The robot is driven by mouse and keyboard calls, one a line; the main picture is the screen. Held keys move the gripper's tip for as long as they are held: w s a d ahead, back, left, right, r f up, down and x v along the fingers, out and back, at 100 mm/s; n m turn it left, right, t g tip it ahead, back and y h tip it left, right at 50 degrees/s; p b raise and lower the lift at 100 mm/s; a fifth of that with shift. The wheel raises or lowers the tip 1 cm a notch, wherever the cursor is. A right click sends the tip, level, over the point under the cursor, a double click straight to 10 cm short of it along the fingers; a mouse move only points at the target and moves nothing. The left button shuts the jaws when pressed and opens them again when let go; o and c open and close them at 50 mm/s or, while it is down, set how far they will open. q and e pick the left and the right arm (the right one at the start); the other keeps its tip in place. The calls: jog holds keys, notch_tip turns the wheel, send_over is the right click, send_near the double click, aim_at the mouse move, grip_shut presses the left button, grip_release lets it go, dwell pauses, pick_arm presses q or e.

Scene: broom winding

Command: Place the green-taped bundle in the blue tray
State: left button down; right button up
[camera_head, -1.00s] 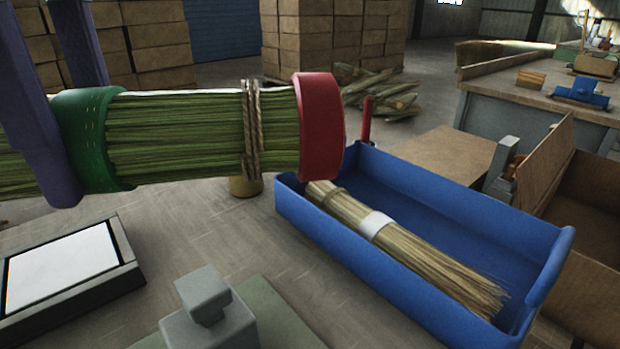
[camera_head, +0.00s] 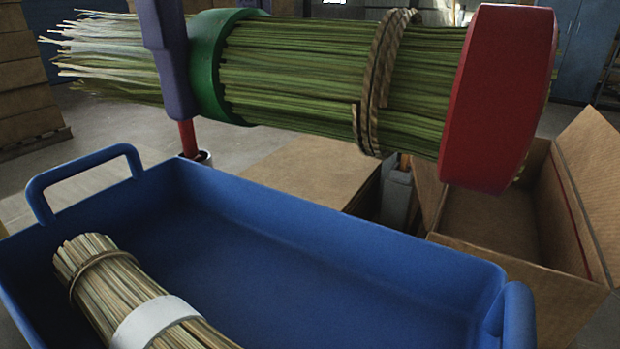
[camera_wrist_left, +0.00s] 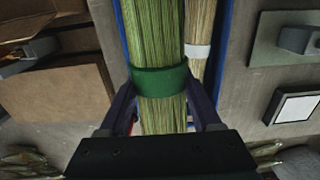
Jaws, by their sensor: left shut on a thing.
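The green-taped bundle (camera_head: 300,75) is a thick sheaf of green straw with a green band, a twine tie and a red end cap. My left gripper (camera_head: 185,75) is shut on it at the green band, and the left wrist view shows a finger on each side of the band (camera_wrist_left: 159,80). The bundle is held level above the blue tray (camera_head: 290,270), over its far side. A pale straw bundle with a white band (camera_head: 155,320) lies inside the tray at the left. The tray's right part is bare. My right gripper is not in view.
An open cardboard box (camera_head: 500,215) stands right of the tray, its flap raised. A flat brown carton top (camera_head: 310,170) lies behind the tray. Stacked boxes (camera_head: 22,85) stand far left. The left wrist view shows a white-topped device (camera_wrist_left: 294,106) beside the tray.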

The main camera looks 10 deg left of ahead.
aim_at(253, 295)
pick_arm(q)
notch_tip(253, 295, down, 17)
jog(key=shift+s+f+b, duration=0.1)
jog(key=shift+s+b, duration=0.05)
jog(key=shift+b, duration=0.95)
jog(key=shift+f, duration=0.1)
jog(key=shift+c, duration=0.4)
grip_release()
jog(key=shift+r, duration=0.5)
notch_tip(253, 295, up, 12)
jog(key=p, duration=0.1)
jog(key=shift+a+f+p, duration=0.15)
jog(key=shift+f+p, duration=0.1)
jog(key=shift+p, duration=0.15)
